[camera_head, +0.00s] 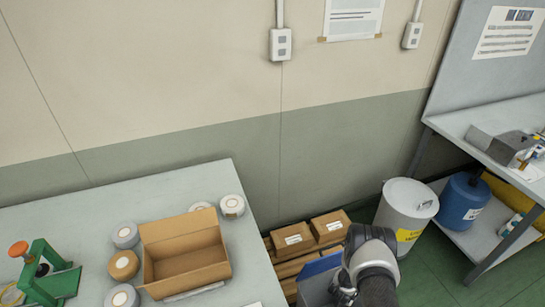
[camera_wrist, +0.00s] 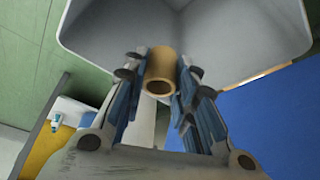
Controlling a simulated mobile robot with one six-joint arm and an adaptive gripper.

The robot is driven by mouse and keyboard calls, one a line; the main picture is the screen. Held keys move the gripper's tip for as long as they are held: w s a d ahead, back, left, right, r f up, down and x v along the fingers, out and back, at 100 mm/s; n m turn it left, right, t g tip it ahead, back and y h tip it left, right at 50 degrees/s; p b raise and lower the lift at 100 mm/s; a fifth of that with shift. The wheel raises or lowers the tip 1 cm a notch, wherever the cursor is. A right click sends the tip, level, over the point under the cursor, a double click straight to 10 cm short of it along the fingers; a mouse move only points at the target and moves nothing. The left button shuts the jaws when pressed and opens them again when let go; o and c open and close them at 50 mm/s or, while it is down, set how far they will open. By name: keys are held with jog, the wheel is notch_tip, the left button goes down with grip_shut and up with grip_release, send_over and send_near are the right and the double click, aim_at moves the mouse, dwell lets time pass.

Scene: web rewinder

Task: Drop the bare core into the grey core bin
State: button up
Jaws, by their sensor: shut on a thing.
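The bare core, a short tan tube (camera_wrist: 160,72), is held between the two fingers of my gripper (camera_wrist: 160,75) in the wrist view. My gripper is shut on it, and its open end shows. Beyond the core is the open inside of a grey bin (camera_wrist: 235,35) with rounded corners. The core lines up with the bin's interior near its rim in this view; I cannot tell how high it is above the bin. In the head view, my arm hides the gripper and core. A grey box-like side (camera_head: 315,288), perhaps the same bin, shows left of my arm.
A blue surface (camera_wrist: 275,120) lies beside the bin. In the head view, a lidded grey drum (camera_head: 407,205) and blue drum (camera_head: 461,200) stand right. Cardboard boxes (camera_head: 292,238) sit behind my arm. A table (camera_head: 90,215) at left holds an open carton (camera_head: 185,255) and rolls.

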jog(key=shift+f, duration=0.7)
jog(key=o, duration=0.8)
jog(key=v, duration=1.2)
jog(key=shift+w+r, duration=0.1)
jog(key=shift+d, duration=0.1)
